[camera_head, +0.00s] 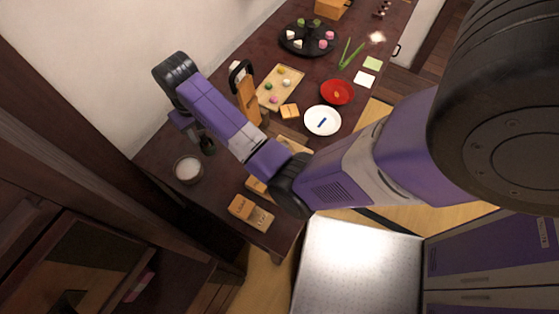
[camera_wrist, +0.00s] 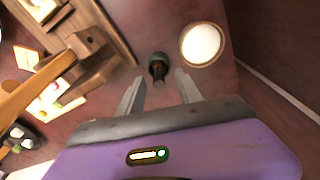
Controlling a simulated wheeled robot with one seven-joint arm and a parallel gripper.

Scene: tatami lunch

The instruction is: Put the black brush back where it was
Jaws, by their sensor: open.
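A small dark thing with a greenish rim (camera_wrist: 157,67), which looks like the black brush, stands on the dark table. In the wrist view it is in front of and between the fingertips of my gripper (camera_wrist: 160,77). The fingers are open and spread to either side of it, and I cannot tell whether they touch it. In the head view the dark thing (camera_head: 208,147) shows just below my gripper (camera_head: 197,134), partly hidden by the wrist. The place where the brush was before cannot be told from these frames.
A round bowl with white contents (camera_head: 187,169) stands close by; it also shows in the wrist view (camera_wrist: 201,44). A tall wooden stand (camera_head: 247,100) is beyond my arm. A board of sweets (camera_head: 266,98), white plate (camera_head: 311,127), red bowl (camera_head: 337,92) and wooden box (camera_head: 241,205) occupy the table.

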